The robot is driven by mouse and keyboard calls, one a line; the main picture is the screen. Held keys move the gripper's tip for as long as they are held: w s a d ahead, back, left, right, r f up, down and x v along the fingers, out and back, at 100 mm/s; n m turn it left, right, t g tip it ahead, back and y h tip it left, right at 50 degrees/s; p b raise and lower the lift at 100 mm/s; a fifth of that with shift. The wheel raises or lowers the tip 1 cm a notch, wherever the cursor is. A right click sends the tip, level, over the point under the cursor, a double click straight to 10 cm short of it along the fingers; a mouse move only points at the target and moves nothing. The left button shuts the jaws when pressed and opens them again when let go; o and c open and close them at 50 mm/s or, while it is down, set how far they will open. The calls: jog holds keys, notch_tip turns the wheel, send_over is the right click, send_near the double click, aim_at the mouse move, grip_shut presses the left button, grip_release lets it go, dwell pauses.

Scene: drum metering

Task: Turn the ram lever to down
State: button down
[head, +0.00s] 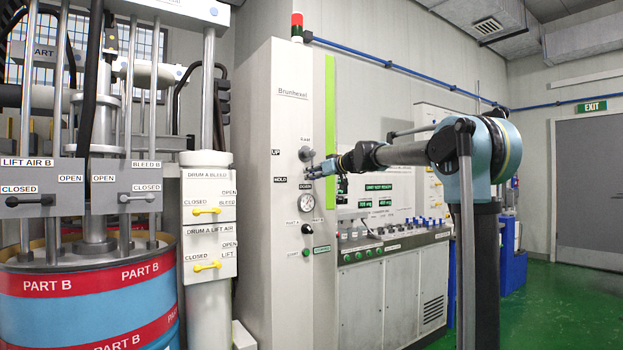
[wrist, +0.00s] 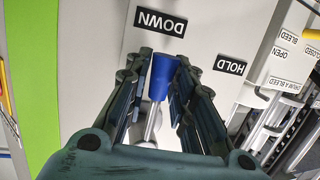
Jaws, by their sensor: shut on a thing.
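The ram lever has a blue knob (wrist: 161,82) on a pale metal shaft (wrist: 152,124). In the wrist view the knob lies between my gripper's fingers (wrist: 164,88), which are shut on it. The knob is beside the DOWN label (wrist: 161,23), with the HOLD label (wrist: 230,65) further right; this view is upside down. In the head view my gripper (head: 318,172) is at the front of the tall white cabinet (head: 270,120), near the DOWN label (head: 306,187). The lever is hard to make out there.
The UP (head: 275,153) and HOLD (head: 280,180) labels are on the cabinet, left of my gripper. A round gauge (head: 307,203) is just below it. A control console (head: 390,240) stands to the right, and the Part B drum (head: 90,295) at the left. Green floor is open at the right.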

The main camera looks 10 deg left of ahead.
jog(key=shift+w+d, duration=0.1)
jog(key=c, duration=1.3)
grip_release()
jog(key=shift+c, duration=0.2)
jog(key=v, duration=1.2)
jog(key=shift+w, duration=0.1)
jog(key=s+d+f+m+g+h, duration=0.2)
jog(key=s+d+f, duration=0.7)
jog(key=s+f, duration=0.5)
jog(key=s+d+f+m+g+h, duration=0.2)
jog(key=s+d+f+m+h, duration=0.3)
jog(key=s+d+f, duration=0.5)
jog(key=s+d+f+m+g+h, duration=0.3)
jog(key=s+d+f, duration=0.6)
jog(key=s+f, duration=1.1)
notch_tip(320, 180, down, 11)
jog(key=h, duration=0.2)
jog(key=shift+s+d+m+h, duration=0.15)
jog(key=shift+d+m+h, duration=0.1)
jog(key=shift+m+h, duration=0.15)
